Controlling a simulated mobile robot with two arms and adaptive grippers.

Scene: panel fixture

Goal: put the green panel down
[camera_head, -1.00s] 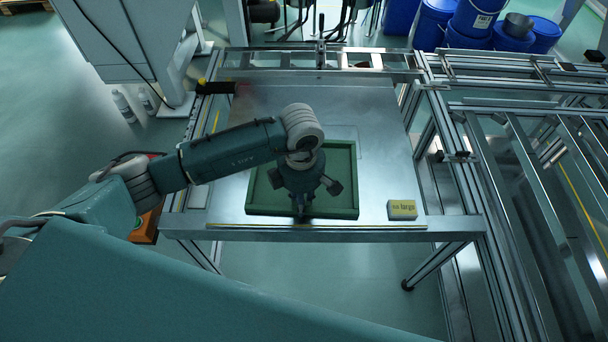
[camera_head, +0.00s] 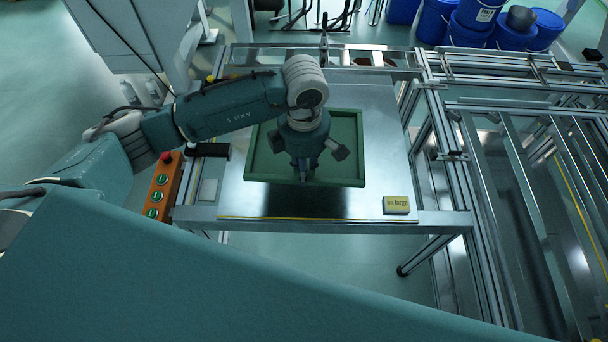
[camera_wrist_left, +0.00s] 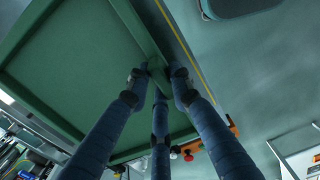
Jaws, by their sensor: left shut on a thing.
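The green panel (camera_head: 345,135) is a shallow square tray with a raised rim. It is above the metal table (camera_head: 290,203), with a dark shadow on the table below its near edge. My left gripper (camera_head: 303,176) is over the panel's near edge and shut on its rim. In the left wrist view the fingers (camera_wrist_left: 160,80) close around the rim of the panel (camera_wrist_left: 80,60). My right gripper is not in view.
A small yellow-labelled box (camera_head: 396,205) sits at the table's front right. An orange button box (camera_head: 163,188) is at the table's left. Metal frame rails (camera_head: 520,150) run along the right.

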